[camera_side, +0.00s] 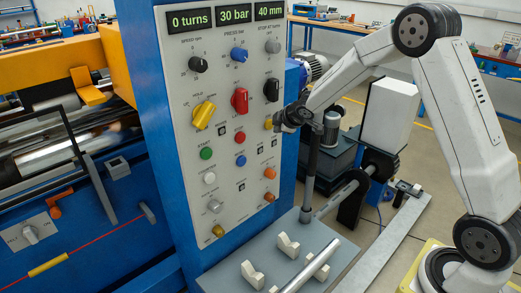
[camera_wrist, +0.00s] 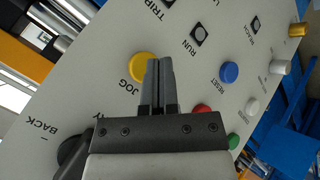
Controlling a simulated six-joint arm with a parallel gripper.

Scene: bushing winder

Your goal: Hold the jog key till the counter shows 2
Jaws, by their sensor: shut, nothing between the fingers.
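The counter (camera_side: 188,20) at the top left of the panel reads "0 turns". The jog key is a round yellow button (camera_wrist: 144,66) with "JOG" printed beside it in the wrist view. In the side view the yellow key (camera_side: 268,124) shows at the panel's right edge, partly hidden by my gripper. My gripper (camera_wrist: 159,64) is shut and empty, its fingertips overlapping the right side of the jog key in the wrist view. In the side view my gripper (camera_side: 279,119) is close to the key. I cannot tell whether the tips touch it.
The grey panel (camera_side: 222,145) carries a red button (camera_wrist: 203,109), a blue reset button (camera_wrist: 229,72) and a green button (camera_wrist: 234,141) near my fingers. Larger yellow (camera_side: 203,115) and red (camera_side: 240,100) handles sit to the left. A grey shelf with cradles (camera_side: 252,273) lies below.

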